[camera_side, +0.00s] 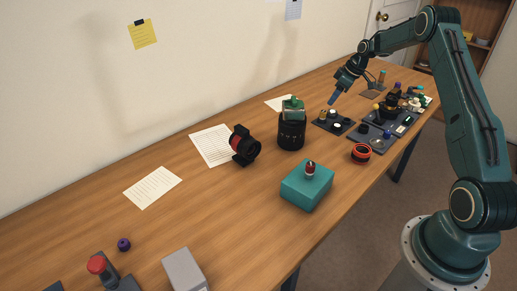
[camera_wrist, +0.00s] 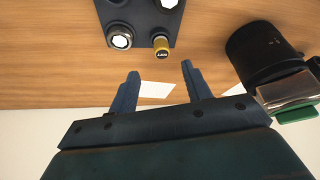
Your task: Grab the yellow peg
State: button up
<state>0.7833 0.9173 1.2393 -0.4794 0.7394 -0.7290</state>
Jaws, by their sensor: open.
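The yellow peg (camera_wrist: 162,46) shows in the wrist view, with a dark marked band near its end. It stands at the edge of a dark plate (camera_wrist: 140,12) that also carries round metal and white-topped parts. My gripper (camera_wrist: 160,72) is open and empty. Its two blue fingers are apart, and the peg appears between their lines, just beyond the tips and not touched. In the side view my gripper (camera_side: 334,98) hangs over the dark plate (camera_side: 345,127) near the back of the table. The peg is too small there to make out surely.
A black cylinder (camera_side: 291,133) with a green-topped part stands close by; it also fills the wrist view's right side (camera_wrist: 262,55). Dark trays with small parts (camera_side: 395,118) lie to the right.

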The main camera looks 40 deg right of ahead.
aim_at(324, 111)
jog(key=shift+x, duration=1.15)
jog(key=shift+f, duration=0.1)
jog(key=shift+a+x, duration=0.2)
jog(key=shift+x, duration=2.3)
grip_shut()
